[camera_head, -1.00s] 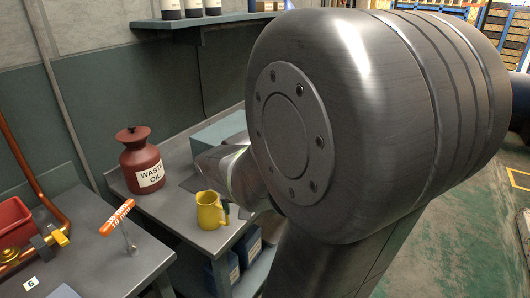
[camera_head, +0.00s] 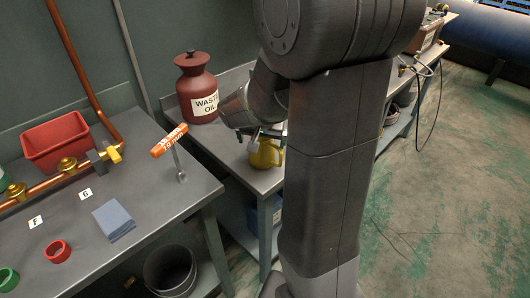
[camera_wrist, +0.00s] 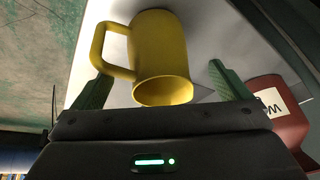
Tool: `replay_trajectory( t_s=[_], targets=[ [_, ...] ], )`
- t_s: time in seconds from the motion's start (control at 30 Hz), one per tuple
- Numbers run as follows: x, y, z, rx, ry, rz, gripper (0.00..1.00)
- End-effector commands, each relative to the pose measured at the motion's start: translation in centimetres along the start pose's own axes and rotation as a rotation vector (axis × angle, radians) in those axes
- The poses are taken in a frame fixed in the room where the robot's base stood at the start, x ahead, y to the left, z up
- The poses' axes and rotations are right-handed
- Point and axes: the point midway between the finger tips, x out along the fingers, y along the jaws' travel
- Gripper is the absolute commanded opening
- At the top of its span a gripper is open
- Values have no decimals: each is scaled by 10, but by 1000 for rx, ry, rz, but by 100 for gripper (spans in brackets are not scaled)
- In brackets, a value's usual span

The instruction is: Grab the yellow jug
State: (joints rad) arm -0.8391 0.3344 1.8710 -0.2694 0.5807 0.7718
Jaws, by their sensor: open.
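The yellow jug (camera_head: 266,154) stands on the grey bench beside the waste oil can, partly hidden by my arm and gripper in the head view. In the wrist view the yellow jug (camera_wrist: 163,55) fills the middle, its handle to the left. My gripper (camera_wrist: 160,72) is open, with one green finger on each side of the jug's outline; the left finger is close to the handle. I cannot tell whether either finger touches the jug. In the head view my gripper (camera_head: 262,134) is at the jug's upper part.
The red waste oil can (camera_head: 197,88) stands behind and left of the jug; it shows at the right of the wrist view (camera_wrist: 277,112). Open floor lies right.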

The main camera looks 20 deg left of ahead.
Motion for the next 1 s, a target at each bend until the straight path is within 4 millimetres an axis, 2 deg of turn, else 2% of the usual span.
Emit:
replay_trajectory(
  t_s=[0.17, 0.43, 0.77, 0.83, 1.0],
  targets=[
    [12, 2, 1, -1, -2, 2, 97],
    [47, 5, 1, 0, -2, 2, 97],
    [54, 4, 0, 0, 1, 0, 97],
    [54, 4, 0, 0, 0, 0, 89],
    [54, 4, 0, 0, 0, 0, 56]
  ],
)
